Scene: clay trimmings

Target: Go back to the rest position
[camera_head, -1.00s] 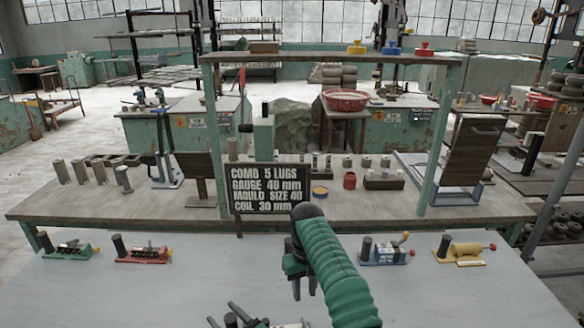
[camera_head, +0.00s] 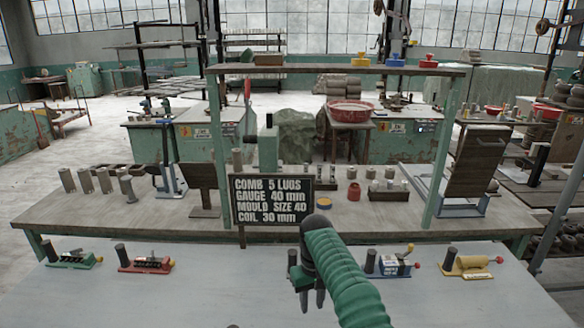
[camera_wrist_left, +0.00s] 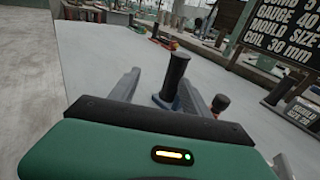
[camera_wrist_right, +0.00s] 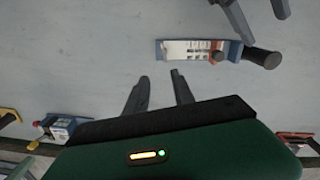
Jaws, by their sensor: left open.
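My right gripper (camera_head: 308,296) hangs fingers-down over the grey front table, under its green sleeved arm. In the right wrist view its two fingers (camera_wrist_right: 160,76) stand apart with nothing between them. A blue and white tool with a black handle (camera_wrist_right: 200,50) lies on the table ahead of them. My left gripper is below the head view; its fingers (camera_wrist_left: 160,84) are spread in its own wrist view. A black upright handle on a blue base (camera_wrist_left: 175,75) shows between and beyond them; I cannot tell any contact. Its fingertips also show at the right wrist view's top edge.
Green (camera_head: 73,259), red (camera_head: 146,264), blue (camera_head: 392,264) and yellow (camera_head: 470,264) handled tools line the table's far side. Behind stands a wooden bench (camera_head: 140,213) with a shelf frame and a black sign (camera_head: 271,200). Bare table lies left of my right arm.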

